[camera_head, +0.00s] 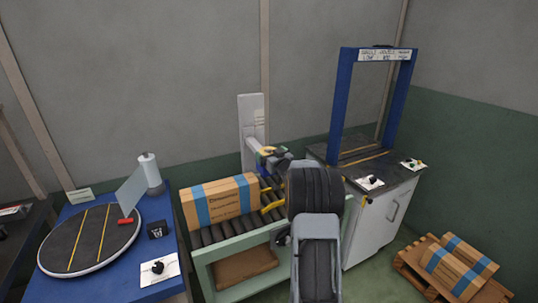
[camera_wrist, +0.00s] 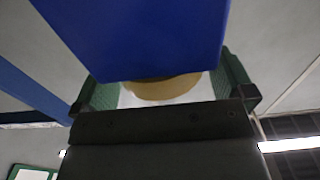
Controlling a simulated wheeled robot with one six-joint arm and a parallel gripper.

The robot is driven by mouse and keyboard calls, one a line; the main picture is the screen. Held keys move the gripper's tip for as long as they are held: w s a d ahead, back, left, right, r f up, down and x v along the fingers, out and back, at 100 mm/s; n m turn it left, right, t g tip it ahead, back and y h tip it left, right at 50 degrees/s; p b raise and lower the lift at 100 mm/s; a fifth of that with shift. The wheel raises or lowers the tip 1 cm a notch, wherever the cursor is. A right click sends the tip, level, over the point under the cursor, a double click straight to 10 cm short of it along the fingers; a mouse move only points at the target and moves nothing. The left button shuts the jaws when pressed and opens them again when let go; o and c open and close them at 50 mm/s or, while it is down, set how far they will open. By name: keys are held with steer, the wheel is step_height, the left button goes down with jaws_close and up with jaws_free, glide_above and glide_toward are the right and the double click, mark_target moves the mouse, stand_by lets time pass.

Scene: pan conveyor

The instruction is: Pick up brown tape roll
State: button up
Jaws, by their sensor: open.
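My gripper (camera_wrist: 166,84) shows in the wrist view with its two green-padded fingers spread wide apart. A rounded tan-brown thing (camera_wrist: 160,89), probably the brown tape roll, shows between the fingers and does not visibly touch either one. A large blue block (camera_wrist: 140,35) hides its upper part, so its full shape cannot be told. In the head view my arm covers the area in front of it, and neither the fingertips nor a clear tape roll can be made out there.
A brown carton with blue bands (camera_head: 220,200) stands on the roller conveyor (camera_head: 218,233). Left is a blue table (camera_head: 75,214) with a round black turntable (camera_head: 90,241). Right is a blue-arched machine (camera_head: 343,105) on a white cabinet (camera_head: 376,228). A wooden pallet (camera_head: 412,262) with cartons lies at far right.

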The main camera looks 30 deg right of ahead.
steer(key=c, duration=0.8)
steer(key=shift+r, duration=0.15)
